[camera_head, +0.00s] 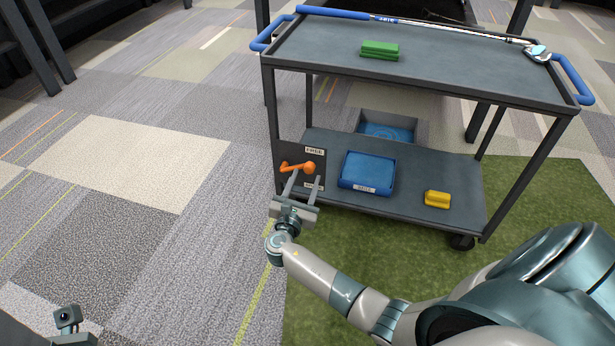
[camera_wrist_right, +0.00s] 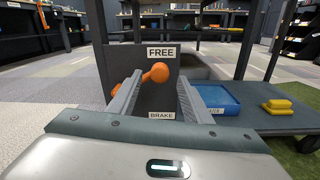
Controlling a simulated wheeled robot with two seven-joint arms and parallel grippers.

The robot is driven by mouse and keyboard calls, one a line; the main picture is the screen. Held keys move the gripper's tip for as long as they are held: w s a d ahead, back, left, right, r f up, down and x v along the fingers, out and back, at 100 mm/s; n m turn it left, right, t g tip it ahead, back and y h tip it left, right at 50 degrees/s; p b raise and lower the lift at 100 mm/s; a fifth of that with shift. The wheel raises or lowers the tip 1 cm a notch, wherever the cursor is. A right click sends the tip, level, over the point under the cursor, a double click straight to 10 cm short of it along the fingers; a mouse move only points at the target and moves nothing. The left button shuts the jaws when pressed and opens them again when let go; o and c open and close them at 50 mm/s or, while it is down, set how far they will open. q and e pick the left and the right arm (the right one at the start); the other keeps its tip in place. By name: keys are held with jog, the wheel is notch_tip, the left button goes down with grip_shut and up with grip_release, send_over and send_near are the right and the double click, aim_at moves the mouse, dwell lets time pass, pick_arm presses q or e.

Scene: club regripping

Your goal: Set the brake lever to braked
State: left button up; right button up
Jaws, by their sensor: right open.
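The orange brake lever (camera_head: 298,167) is on the dark panel at the left end of the cart's lower shelf. In the right wrist view the knob (camera_wrist_right: 158,73) shows between my fingers, just below the FREE label (camera_wrist_right: 161,51) and well above the BRAKE label (camera_wrist_right: 162,115). My right gripper (camera_head: 306,179) is open in front of the panel, with one finger on each side of the knob. I cannot tell whether either finger touches it. My left gripper's jaws are not visible.
The dark cart (camera_head: 460,72) has blue handles and carries a green block (camera_head: 380,49) and a golf club (camera_head: 430,24) on top. A blue tray (camera_head: 367,171) and a yellow block (camera_head: 437,199) sit on the lower shelf. Floor left of the cart is clear.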

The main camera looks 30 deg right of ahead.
aim_at(308, 172)
jog(key=shift+b+x, duration=0.35)
jog(key=shift+x, duration=1.3)
jog(key=shift+c, duration=0.3)
grip_shut()
